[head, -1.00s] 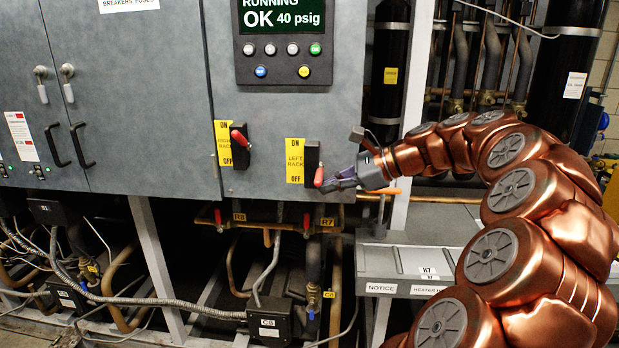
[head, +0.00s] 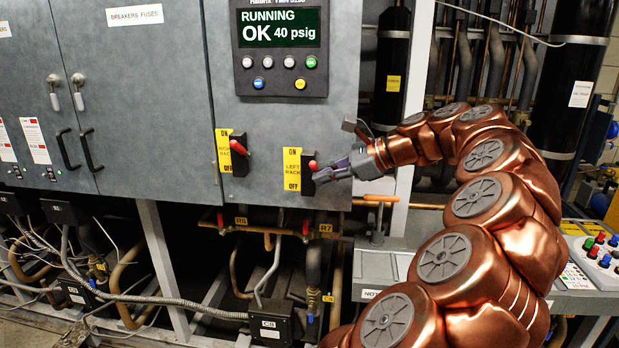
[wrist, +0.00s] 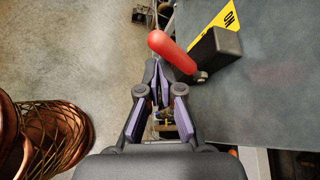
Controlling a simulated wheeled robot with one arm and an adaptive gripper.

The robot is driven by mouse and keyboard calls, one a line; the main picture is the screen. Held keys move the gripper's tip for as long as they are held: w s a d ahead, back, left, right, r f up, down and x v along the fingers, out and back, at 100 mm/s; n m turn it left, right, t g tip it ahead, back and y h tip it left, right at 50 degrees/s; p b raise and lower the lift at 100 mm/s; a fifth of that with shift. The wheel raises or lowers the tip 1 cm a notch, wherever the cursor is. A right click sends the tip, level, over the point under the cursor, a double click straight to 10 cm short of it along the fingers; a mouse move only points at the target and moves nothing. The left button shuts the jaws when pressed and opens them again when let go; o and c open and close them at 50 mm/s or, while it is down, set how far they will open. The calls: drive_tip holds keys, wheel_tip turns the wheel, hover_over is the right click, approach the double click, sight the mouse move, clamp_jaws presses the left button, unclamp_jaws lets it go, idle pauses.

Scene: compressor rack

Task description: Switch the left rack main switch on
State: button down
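The left rack main switch (head: 308,178) is a black box with a red handle (head: 313,165), beside a yellow ON/OFF label (head: 292,170) with ON at the top. Its handle sticks outward at about mid-height of the label, between ON and OFF. My gripper (head: 322,175) is at the handle, just below and right of its tip. In the wrist view the red handle (wrist: 172,52) lies across just beyond my fingertips (wrist: 158,78), which come together with nothing visible between them. They look very close to the handle; contact is hard to tell.
The right rack switch (head: 238,152), with its red handle angled up, is to the left on the same grey cabinet. A display panel (head: 281,45) reading RUNNING OK 40 psig is above. Pipes run below the cabinet. A control panel with coloured buttons (head: 600,250) is at right.

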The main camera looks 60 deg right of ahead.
drive_tip(key=shift+d+r, duration=0.2)
drive_tip(key=shift+r, duration=0.45)
wheel_tip(320, 180, down, 4)
drive_tip(key=s+a+b, duration=0.2)
drive_tip(key=b, duration=0.1)
drive_tip(key=s+d+r+b, duration=0.1)
drive_tip(key=s+d+r, duration=0.2)
drive_tip(key=s+d, duration=0.3)
drive_tip(key=shift+d+r, duration=0.3)
drive_tip(key=shift+r, duration=0.1)
idle(0.7)
drive_tip(key=shift+a, duration=0.1)
idle(0.5)
